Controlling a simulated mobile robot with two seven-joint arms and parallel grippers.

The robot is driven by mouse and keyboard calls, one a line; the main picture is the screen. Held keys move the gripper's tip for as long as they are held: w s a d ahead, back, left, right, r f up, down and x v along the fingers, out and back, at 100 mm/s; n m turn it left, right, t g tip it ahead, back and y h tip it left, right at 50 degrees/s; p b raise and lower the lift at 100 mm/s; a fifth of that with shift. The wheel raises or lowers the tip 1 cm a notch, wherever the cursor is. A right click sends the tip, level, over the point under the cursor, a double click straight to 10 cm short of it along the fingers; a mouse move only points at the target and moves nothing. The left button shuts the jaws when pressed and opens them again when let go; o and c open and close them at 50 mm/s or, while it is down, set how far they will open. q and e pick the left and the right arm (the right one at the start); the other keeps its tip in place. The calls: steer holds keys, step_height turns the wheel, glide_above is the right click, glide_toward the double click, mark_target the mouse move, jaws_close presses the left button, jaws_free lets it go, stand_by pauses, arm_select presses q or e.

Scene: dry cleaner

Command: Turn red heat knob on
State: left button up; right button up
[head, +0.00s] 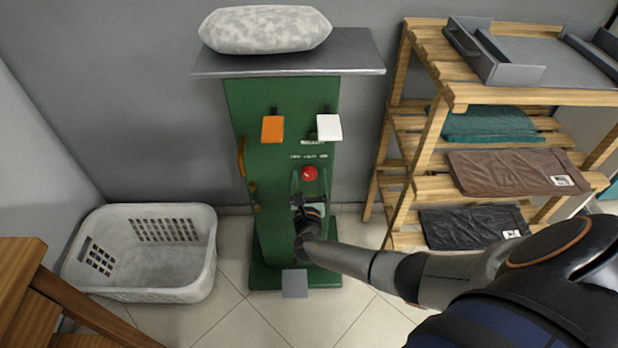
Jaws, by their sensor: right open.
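The red heat knob (310,173) sits on the front of a green machine (262,180), below an orange paddle (272,129) and a white paddle (329,127). My right gripper (309,190) is open in front of the machine, just below the knob, with its fingers pointing up toward it. I cannot tell whether the fingers touch the knob. My left gripper does not show.
A grey shelf with a pale padded bundle (265,30) tops the machine. A white basket (150,285) stands at left on the floor, and a wooden rack (432,150) with folded cloths at right. A grey pedal (294,283) is at the machine's foot.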

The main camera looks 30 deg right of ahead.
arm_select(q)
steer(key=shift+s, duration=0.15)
arm_select(e)
steer(key=c, duration=0.5)
jaws_close()
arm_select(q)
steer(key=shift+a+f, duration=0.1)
